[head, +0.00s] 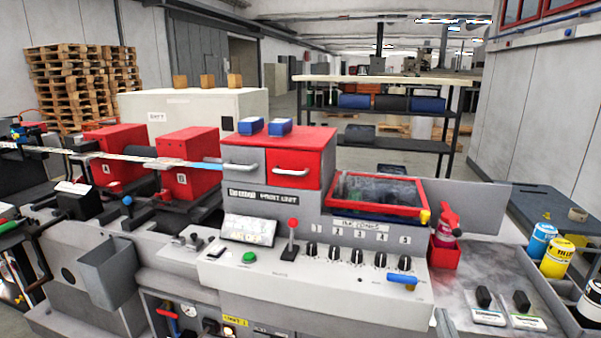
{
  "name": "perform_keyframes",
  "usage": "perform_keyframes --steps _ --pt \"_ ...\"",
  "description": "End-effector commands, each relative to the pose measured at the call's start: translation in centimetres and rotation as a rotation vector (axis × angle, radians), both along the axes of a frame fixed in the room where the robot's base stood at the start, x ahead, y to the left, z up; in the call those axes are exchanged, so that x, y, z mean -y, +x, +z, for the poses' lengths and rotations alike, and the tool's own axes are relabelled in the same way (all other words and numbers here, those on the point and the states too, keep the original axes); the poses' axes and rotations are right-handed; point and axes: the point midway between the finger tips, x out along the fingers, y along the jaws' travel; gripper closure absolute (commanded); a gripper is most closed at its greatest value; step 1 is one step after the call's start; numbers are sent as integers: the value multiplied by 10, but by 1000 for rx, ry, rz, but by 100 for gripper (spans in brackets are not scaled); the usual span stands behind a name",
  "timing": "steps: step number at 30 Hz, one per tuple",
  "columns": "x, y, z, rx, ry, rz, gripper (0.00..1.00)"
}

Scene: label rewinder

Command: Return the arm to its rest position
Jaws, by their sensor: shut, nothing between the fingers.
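My arm and my gripper do not show in the head view, so their pose cannot be seen. The label rewinder (330,279) fills the middle and front of the view. Its print unit has a grey drawer (243,172) and a red drawer (290,172), both seemingly closed. A red-framed clear lid (376,194) sits to their right. The front panel carries a red-knobbed lever (292,240), a green button (249,257), several black knobs (357,257) and a blue handle (402,277).
Red boxes (187,165) stand along the web at left. A grey bin (107,268) juts out at the left front. A red spray bottle (446,228), blue and yellow cans (557,257) and two black-handled stamps (484,298) stand at right. Pallets (72,80) and a shelf (376,82) are behind.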

Motion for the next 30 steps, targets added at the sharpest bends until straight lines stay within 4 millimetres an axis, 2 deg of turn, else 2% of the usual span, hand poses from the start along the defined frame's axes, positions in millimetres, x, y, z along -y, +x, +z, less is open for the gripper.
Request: perform_keyframes --steps 1,6,15,25,30 --pt "-9 -25 -12 6 -11 11 100" --pt "-33 -98 -25 42 -50 42 100" --pt "-65 -225 -28 64 -89 85 100" --pt "-87 -346 -19 -8 -81 128 100" --pt "-94 -397 -27 -117 -62 153 100"
